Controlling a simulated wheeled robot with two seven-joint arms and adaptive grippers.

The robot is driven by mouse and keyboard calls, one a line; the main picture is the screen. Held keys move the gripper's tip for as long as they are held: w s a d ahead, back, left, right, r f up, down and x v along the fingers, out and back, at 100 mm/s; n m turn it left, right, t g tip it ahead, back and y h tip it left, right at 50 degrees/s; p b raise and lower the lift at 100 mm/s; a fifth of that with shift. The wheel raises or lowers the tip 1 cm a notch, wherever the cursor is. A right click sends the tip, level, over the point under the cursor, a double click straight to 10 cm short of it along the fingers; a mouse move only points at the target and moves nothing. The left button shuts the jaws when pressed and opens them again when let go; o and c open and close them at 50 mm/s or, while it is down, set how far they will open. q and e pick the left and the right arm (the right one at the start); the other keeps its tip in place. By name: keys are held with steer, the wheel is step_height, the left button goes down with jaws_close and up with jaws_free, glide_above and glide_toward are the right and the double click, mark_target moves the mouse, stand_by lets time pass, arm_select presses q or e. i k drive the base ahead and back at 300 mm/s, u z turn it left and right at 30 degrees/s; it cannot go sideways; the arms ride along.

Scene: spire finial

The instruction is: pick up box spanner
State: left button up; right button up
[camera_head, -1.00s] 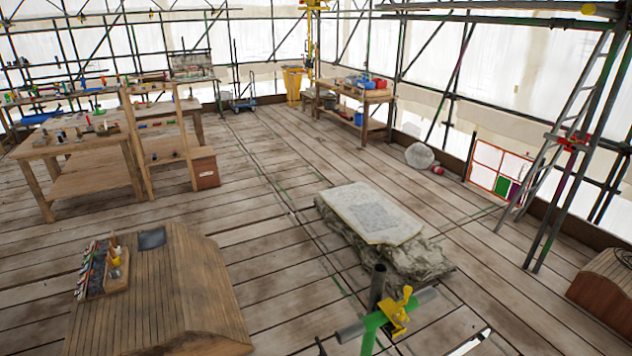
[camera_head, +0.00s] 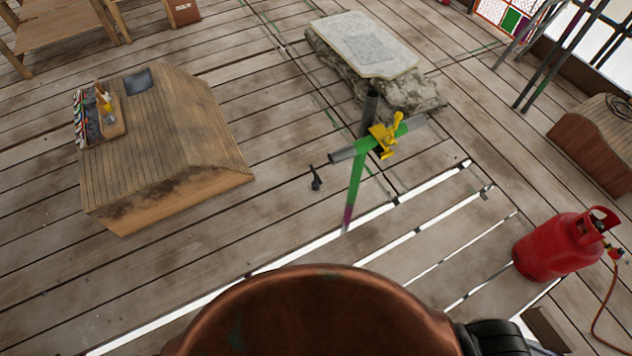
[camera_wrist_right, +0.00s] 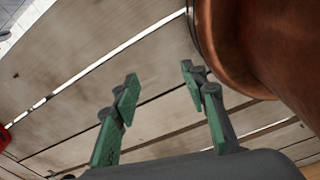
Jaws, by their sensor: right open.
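A small dark tool (camera_head: 315,178), which may be the box spanner, stands or lies on the plank floor left of the green post; it is too small to be sure. My right gripper (camera_wrist_right: 160,95) shows in the right wrist view with its green-padded fingers spread apart and nothing between them. Bare planks show beyond the fingers, and a copper body stands close to their right. The dark tool does not show in the wrist view. My left gripper is in neither view.
The large copper body (camera_head: 310,315) fills the bottom middle and also shows in the wrist view (camera_wrist_right: 265,60). A green post with a yellow clamp (camera_head: 385,135) stands ahead. A red gas cylinder (camera_head: 555,245) is at right, a wooden hump (camera_head: 165,140) at left, a stone slab (camera_head: 365,45) behind.

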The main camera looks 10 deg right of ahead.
mark_target(316, 182)
steer(key=u, duration=0.4)
steer(key=i, duration=0.35)
steer(key=u, duration=0.9)
steer(key=i, duration=1.25)
steer(key=z, duration=0.95)
steer(key=i, duration=0.3)
steer(key=z, duration=0.35)
